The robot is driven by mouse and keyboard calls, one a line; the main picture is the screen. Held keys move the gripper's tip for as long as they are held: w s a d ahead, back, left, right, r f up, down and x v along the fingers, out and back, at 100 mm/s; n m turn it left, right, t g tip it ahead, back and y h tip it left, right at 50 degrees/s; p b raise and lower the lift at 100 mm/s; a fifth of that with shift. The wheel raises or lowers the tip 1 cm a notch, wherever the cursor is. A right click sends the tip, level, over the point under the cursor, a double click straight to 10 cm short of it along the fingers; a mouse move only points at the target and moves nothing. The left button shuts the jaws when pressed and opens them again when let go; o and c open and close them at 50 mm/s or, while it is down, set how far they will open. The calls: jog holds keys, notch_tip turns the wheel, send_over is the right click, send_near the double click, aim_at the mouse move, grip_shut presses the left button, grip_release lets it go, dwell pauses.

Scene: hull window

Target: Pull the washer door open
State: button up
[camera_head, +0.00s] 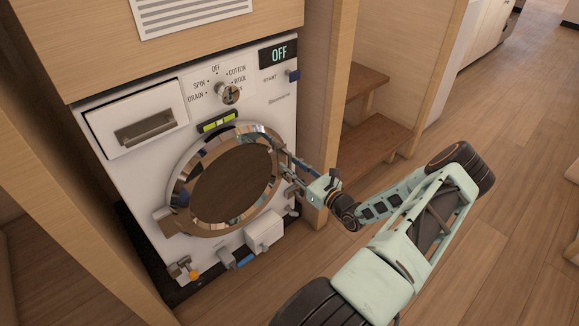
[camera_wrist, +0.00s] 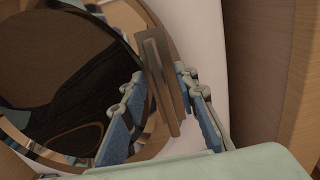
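The washer door (camera_head: 196,163) is a round, chrome-rimmed door with dark glass on the white washer front. It looks flush with the front, though a slight gap would be hard to see. A hinge-like bracket shows at its lower left. My gripper (camera_head: 287,166) is at the door's right edge. In the wrist view, the bar-shaped door handle (camera_wrist: 164,85) stands between the two blue-padded fingers of my gripper (camera_wrist: 162,80). The fingers are apart, one on each side of the handle, and I see no clear grip on it. The gripper hides part of the handle in the head view.
The washer (camera_head: 120,180) sits in a wooden cabinet; its display reads OFF. A detergent drawer (camera_head: 145,128) is above left and a dial (camera_head: 228,94) above the door. Wooden steps (camera_head: 375,145) stand to the right. The floor (camera_head: 500,130) farther right is open.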

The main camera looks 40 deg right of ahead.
jog(key=shift+w, duration=0.65)
grip_shut()
